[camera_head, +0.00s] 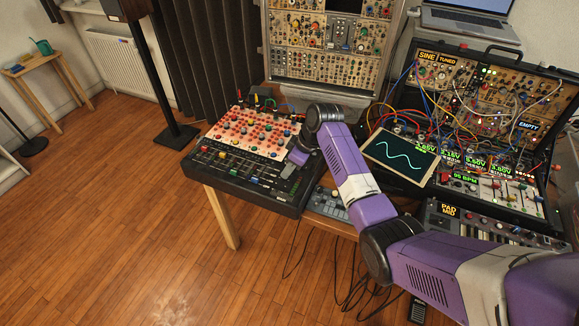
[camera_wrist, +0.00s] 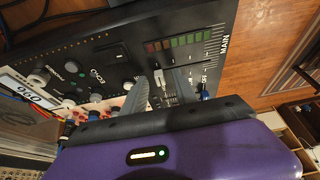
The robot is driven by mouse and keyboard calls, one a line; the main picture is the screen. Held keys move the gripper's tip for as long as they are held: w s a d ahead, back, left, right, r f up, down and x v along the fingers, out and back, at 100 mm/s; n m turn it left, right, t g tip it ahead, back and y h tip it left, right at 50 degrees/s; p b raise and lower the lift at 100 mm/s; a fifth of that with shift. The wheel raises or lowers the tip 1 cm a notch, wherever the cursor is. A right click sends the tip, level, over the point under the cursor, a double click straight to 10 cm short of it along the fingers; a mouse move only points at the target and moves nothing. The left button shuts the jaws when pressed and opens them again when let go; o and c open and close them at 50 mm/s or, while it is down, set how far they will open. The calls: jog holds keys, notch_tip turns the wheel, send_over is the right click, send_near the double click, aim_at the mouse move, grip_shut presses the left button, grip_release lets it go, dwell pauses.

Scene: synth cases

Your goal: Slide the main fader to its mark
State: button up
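The black mixer (camera_head: 263,198) stands on the table left of my arm, with rows of coloured knobs and faders. In the wrist view, its right end carries the word MAIN (camera_wrist: 224,45) beside a level meter (camera_wrist: 180,43). The pale main fader cap (camera_wrist: 168,73) shows between my two grey fingertips. My gripper (camera_wrist: 169,76) is down at the panel with a finger on either side of the cap. I cannot tell whether both fingers touch it. In the head view, my gripper (camera_head: 290,168) hides the fader. I cannot make out the mark clearly.
A screen with a sine wave (camera_head: 400,156), a cabled synth case (camera_head: 495,100) and a keyboard (camera_head: 490,228) stand to the right. Wooden floor (camera_head: 150,240) is clear at left.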

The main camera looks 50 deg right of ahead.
jog(key=shift+w+f, duration=0.1)
jog(key=shift+f, duration=0.05)
grip_shut()
dwell(1.4)
